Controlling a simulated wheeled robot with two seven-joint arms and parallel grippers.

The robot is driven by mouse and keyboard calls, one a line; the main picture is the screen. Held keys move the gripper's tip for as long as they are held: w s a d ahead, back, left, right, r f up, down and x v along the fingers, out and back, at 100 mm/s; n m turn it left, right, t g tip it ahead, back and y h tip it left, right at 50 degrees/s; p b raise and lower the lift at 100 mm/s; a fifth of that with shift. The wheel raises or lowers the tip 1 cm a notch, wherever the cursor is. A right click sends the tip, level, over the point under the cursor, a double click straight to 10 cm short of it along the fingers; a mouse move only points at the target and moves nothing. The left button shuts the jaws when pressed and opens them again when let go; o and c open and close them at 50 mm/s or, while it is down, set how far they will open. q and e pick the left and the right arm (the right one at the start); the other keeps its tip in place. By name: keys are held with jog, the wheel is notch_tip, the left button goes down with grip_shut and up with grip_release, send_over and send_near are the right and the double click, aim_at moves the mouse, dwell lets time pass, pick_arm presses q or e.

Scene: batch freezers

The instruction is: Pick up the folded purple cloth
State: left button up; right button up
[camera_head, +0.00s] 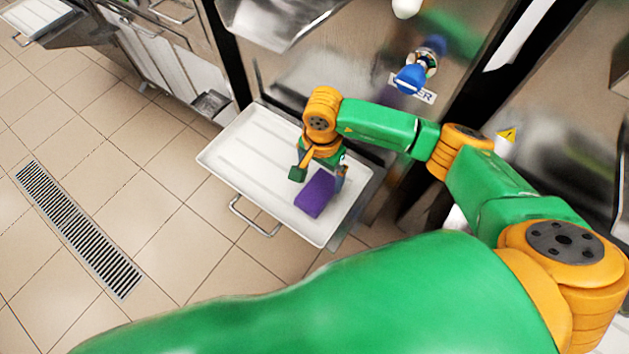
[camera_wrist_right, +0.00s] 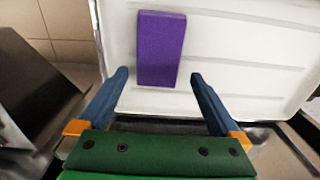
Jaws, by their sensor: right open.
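The folded purple cloth (camera_head: 315,194) is a flat rectangular block lying on a white tray (camera_head: 245,148) in front of the freezer. It also shows in the right wrist view (camera_wrist_right: 161,48), with its long side pointing away from me. My right gripper (camera_head: 318,172) is open above the tray, close to the cloth. In the right wrist view my right gripper (camera_wrist_right: 158,82) has its fingers apart, one on each side of the cloth's near end, with nothing held. I cannot tell how high the fingertips are above the tray. My left gripper is not in view.
The tray has a metal handle (camera_head: 250,217) at its front. The steel freezer front (camera_head: 320,70) with a blue-and-white nozzle (camera_head: 412,76) stands behind it. A floor drain grate (camera_head: 78,228) lies at the left, with open tiled floor between.

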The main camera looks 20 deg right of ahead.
aim_at(321, 186)
jog(key=f, duration=0.4)
jog(key=shift+s+f, duration=0.2)
jog(key=shift+s, duration=0.1)
jog(key=shift+w+f, duration=0.1)
jog(key=shift+f, duration=0.05)
jog(key=c, duration=1.1)
jog(key=shift+r, duration=0.65)
jog(key=shift+c, duration=0.2)
jog(key=s+d+r+p, duration=0.3)
jog(key=s+r+p, duration=0.1)
jog(key=s+r, duration=0.8)
jog(key=shift+s+d+p, duration=0.15)
jog(key=shift+s+p, duration=0.15)
jog(key=shift+s, duration=0.55)
